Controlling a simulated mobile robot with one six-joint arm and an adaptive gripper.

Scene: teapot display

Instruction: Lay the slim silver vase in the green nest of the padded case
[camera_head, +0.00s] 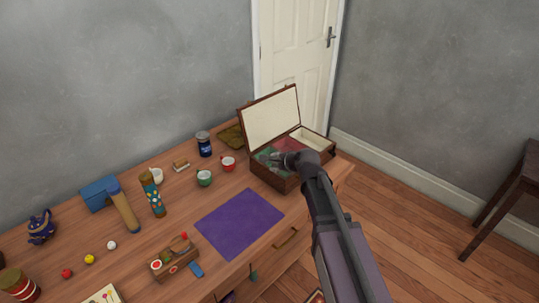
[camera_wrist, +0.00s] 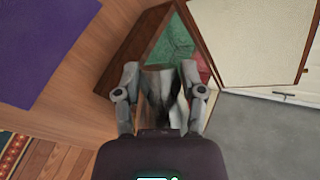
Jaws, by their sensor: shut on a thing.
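The padded case (camera_head: 269,174) stands open at the right end of the wooden table, its cream-lined lid (camera_head: 271,117) raised at the back. Its green nest (camera_head: 264,154) is at the left, a red nest (camera_head: 288,145) beside it and a pale compartment (camera_head: 312,142) at the right. My gripper (camera_head: 275,160) is over the green side of the case. In the wrist view my gripper (camera_wrist: 160,80) is shut on the silver vase (camera_wrist: 161,88), which shows shiny between the fingers. The green nest (camera_wrist: 171,42) shows just beyond it. I cannot tell whether the vase touches the padding.
A purple mat (camera_head: 239,221) lies in front of the case. The raised lid bounds the back.

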